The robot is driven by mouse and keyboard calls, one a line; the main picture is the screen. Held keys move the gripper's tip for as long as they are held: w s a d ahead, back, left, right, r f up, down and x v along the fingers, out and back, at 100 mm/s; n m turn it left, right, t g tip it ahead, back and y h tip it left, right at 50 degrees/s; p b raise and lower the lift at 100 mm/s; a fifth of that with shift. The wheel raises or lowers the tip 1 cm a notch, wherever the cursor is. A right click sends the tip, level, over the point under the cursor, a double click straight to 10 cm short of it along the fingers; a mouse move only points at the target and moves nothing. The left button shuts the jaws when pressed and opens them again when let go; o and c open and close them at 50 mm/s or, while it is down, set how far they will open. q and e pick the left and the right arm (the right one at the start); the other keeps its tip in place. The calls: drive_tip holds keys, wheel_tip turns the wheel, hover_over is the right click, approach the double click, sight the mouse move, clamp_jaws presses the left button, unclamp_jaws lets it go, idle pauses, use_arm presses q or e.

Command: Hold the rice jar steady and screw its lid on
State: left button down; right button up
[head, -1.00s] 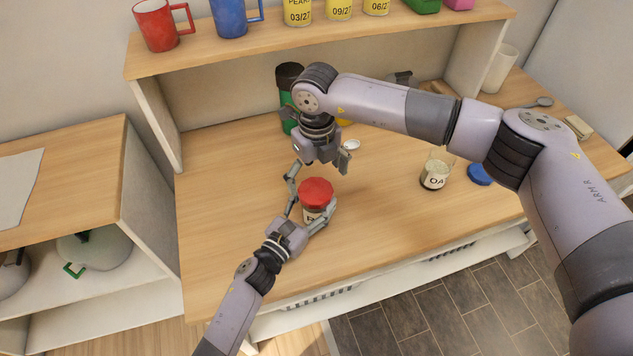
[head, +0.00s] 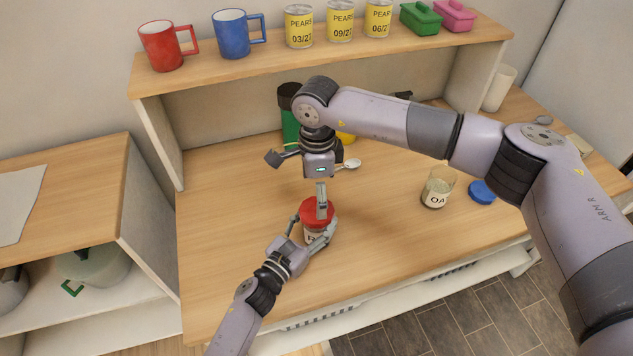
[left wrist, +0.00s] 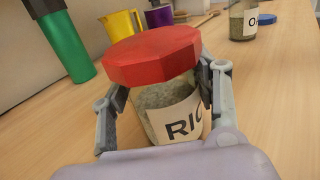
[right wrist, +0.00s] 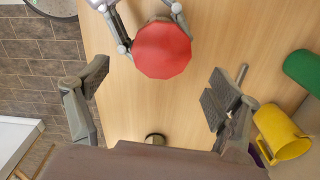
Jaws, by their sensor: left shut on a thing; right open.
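The rice jar (left wrist: 168,105) stands upright on the counter, with part of its label showing in the left wrist view. The red lid (left wrist: 152,55) sits on top of its mouth; whether it is threaded cannot be told. The lid also shows in the head view (head: 311,212) and the right wrist view (right wrist: 162,49). My left gripper (head: 313,240) is shut around the jar's body, below the lid. My right gripper (head: 298,178) is open and empty, above the jar and lid. In the right wrist view the lid lies beyond its spread fingers (right wrist: 158,90).
To the right stand an open jar (head: 437,188) and a blue lid (head: 482,191). A green cylinder with a dark top (head: 290,125), a yellow jug (right wrist: 281,132) and a spoon (head: 352,164) are behind. Mugs, cans and boxes line the shelf above. The counter's left part is clear.

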sight(317, 225)
drive_tip(key=n, duration=0.4)
drive_tip(key=shift+r, duration=0.25)
drive_tip(key=n, duration=0.6)
drive_tip(key=shift+w+r, duration=0.1)
drive_tip(key=shift+r, duration=0.2)
drive_tip(key=n, duration=0.4)
drive_tip(key=shift+r, duration=0.2)
drive_tip(key=n, duration=0.5)
drive_tip(key=shift+r+n, duration=0.25)
drive_tip(key=shift+n, duration=0.15)
drive_tip(key=shift+f, duration=0.1)
drive_tip(key=shift+f, duration=3.95)
drive_tip(key=shift+c, duration=0.2)
